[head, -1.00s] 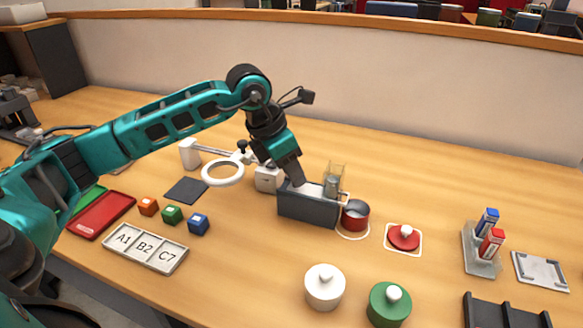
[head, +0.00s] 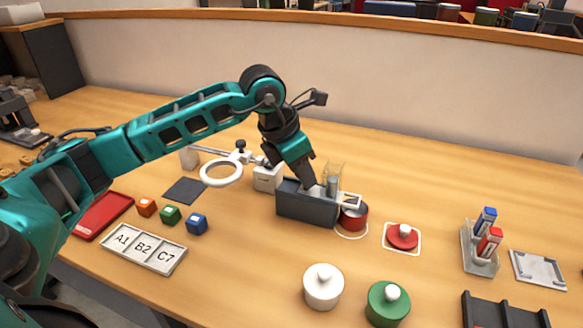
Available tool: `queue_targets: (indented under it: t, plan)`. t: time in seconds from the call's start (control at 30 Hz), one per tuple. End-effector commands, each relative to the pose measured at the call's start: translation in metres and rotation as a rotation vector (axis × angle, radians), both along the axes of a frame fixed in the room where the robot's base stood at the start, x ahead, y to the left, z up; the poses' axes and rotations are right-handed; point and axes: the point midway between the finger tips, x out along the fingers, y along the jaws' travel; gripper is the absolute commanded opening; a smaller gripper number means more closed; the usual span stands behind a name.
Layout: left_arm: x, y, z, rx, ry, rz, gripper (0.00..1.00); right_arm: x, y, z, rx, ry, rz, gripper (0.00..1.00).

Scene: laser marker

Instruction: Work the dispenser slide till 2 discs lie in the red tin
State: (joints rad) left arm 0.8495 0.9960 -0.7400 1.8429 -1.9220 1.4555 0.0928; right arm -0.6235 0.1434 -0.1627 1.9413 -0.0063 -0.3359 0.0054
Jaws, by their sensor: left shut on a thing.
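The dispenser (head: 305,207) is a dark grey box with a clear tube (head: 334,179) of discs standing at its right end. Its pale slide (head: 350,200) sticks out at the right end, over the red tin (head: 354,217). The tin stands on the table against the dispenser's right side; the slide partly covers its mouth, and I cannot see any discs inside. My left gripper (head: 309,187) points down at the top of the dispenser, left of the tube, and is shut on the slide's handle, which the fingers mostly hide. My right gripper is not in view.
A red lid (head: 403,237) lies on a white-edged pad right of the tin. A white lidded tin (head: 323,288) and a green one (head: 388,303) stand in front. A ring magnifier (head: 221,173) stands behind left. Coloured cubes (head: 170,215) and a lettered tray (head: 144,247) lie left.

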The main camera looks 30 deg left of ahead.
Motion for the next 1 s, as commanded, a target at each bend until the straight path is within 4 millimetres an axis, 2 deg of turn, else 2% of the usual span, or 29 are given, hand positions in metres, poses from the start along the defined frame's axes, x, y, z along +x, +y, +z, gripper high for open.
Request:
queue_targets:
  t: [0.03, 0.27, 0.3, 0.53, 0.87, 1.0]
  plan:
    - [0.001, -0.005, 0.001, -0.004, -0.002, -0.003, 0.00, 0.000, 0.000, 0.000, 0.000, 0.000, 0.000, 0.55]
    - [0.001, -0.006, 0.001, -0.007, -0.004, -0.004, 0.00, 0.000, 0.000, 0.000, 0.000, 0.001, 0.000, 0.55]
    - [0.001, -0.006, 0.001, -0.007, -0.004, -0.004, 0.27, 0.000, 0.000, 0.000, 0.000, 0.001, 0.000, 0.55]
    - [0.001, -0.006, 0.001, -0.006, -0.002, -0.004, 0.49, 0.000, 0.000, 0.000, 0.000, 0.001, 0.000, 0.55]
    - [-0.001, -0.004, -0.001, -0.006, 0.003, -0.007, 0.50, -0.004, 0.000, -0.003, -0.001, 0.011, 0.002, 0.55]
    - [-0.004, 0.009, -0.001, -0.004, 0.004, -0.002, 0.50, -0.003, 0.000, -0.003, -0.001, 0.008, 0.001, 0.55]
